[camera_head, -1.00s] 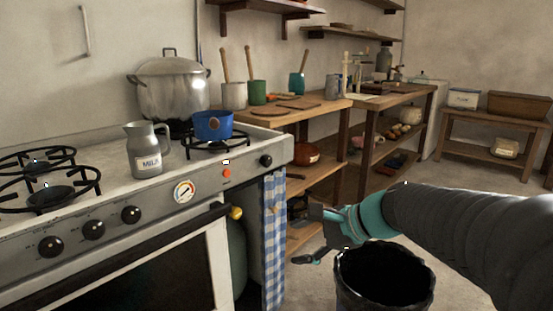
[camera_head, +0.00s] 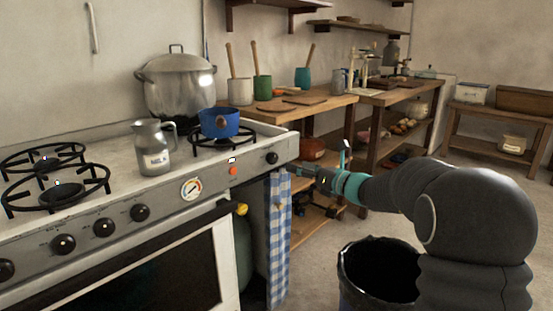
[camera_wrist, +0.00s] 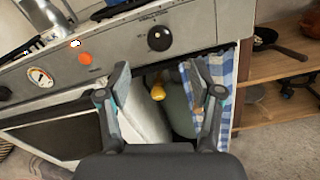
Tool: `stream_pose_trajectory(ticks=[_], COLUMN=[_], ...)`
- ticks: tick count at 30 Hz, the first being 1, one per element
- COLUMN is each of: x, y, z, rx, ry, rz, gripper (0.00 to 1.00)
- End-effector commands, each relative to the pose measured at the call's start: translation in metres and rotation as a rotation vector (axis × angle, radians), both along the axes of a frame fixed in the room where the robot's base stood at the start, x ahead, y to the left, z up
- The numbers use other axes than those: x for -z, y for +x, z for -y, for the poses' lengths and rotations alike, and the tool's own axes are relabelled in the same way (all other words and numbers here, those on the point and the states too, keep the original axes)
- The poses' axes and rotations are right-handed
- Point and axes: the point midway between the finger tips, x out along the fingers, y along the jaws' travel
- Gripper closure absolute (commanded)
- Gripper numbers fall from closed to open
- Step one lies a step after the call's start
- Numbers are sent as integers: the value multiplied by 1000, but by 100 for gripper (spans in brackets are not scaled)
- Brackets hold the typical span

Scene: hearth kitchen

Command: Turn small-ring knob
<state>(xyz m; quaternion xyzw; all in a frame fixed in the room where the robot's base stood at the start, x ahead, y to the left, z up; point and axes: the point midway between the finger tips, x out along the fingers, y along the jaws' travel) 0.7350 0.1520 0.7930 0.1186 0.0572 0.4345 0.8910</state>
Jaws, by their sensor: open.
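A black round knob (camera_head: 272,158) with a pale mark sits at the right end of the stove's front panel, below the small burner ring (camera_head: 222,137) that holds a blue pot (camera_head: 219,123). In the wrist view the same knob (camera_wrist: 159,38) is ahead of and above my fingertips. My gripper (camera_head: 298,170) is just right of the panel's end in the head view, slightly lower than the knob. In the wrist view my gripper (camera_wrist: 155,70) is open, with nothing between its fingers and a gap to the knob.
More black knobs (camera_head: 104,227), a dial (camera_head: 191,188) and an orange button (camera_head: 234,171) line the panel. A checked cloth (camera_head: 278,235) hangs below the panel's right end, beside a yellow-capped cylinder (camera_head: 240,209). A black bin (camera_head: 379,272) stands on the floor.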

Motion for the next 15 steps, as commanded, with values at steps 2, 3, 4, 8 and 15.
stream_pose_trajectory(ticks=[2, 3, 4, 8, 15], x=[0, 0, -1, -1, 0], y=[9, 14, 18, 32, 52], z=[-14, -20, -24, -43, -68], rx=[-4, -3, -3, -3, -2], ry=[-1, -1, -1, -2, -2], rz=[0, -1, 1, 0, 1], gripper=[35, 35, 35, 35, 35])
